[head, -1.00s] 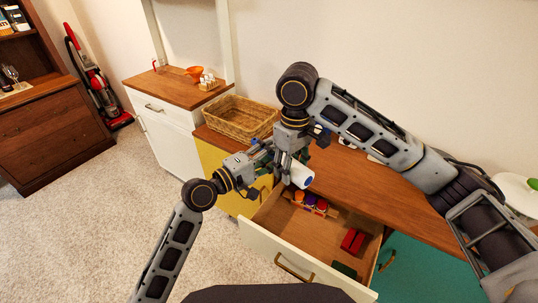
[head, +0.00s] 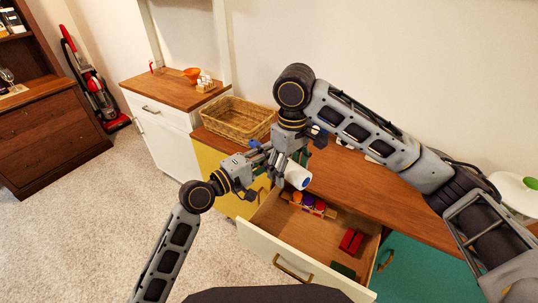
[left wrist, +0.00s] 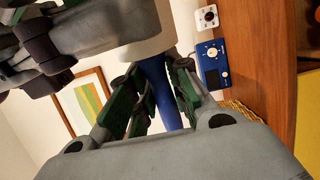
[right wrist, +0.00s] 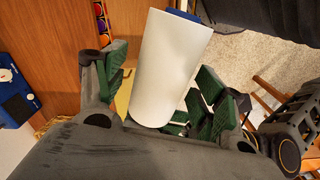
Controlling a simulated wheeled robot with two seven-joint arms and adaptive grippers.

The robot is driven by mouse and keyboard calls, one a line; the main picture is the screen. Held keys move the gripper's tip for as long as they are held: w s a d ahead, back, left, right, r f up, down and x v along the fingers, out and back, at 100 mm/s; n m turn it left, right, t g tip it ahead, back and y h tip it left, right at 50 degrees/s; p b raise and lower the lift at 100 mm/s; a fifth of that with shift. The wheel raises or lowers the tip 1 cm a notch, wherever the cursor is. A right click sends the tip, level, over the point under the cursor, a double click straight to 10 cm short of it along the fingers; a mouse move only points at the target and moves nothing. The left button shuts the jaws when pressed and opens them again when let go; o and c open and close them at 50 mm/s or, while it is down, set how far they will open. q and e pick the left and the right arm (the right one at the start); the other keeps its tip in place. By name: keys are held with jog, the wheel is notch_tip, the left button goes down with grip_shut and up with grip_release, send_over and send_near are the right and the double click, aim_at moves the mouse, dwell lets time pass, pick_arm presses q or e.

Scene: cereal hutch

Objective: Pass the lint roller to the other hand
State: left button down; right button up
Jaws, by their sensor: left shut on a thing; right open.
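The lint roller has a white roll (head: 297,175) with a blue end and a blue handle (left wrist: 160,92). It is held in the air above the open drawer (head: 292,235). My left gripper (left wrist: 155,95) is shut on the blue handle. My right gripper (right wrist: 160,85) is open, with its green-padded fingers on either side of the white roll in the right wrist view (right wrist: 170,65). A gap shows between the roll and the left-hand finger there. In the head view the right gripper (head: 284,165) hangs down beside the left gripper (head: 266,157), partly hiding the roller.
The drawer holds several coloured items (head: 308,203) and red blocks (head: 351,241). A wicker basket (head: 236,119) stands on the wooden counter (head: 355,188) behind the grippers. A blue device (left wrist: 213,62) lies on the counter. Open carpet is at the left.

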jog(key=shift+r, duration=0.15)
jog(key=shift+r, duration=5.85)
jog(key=shift+w, duration=0.1)
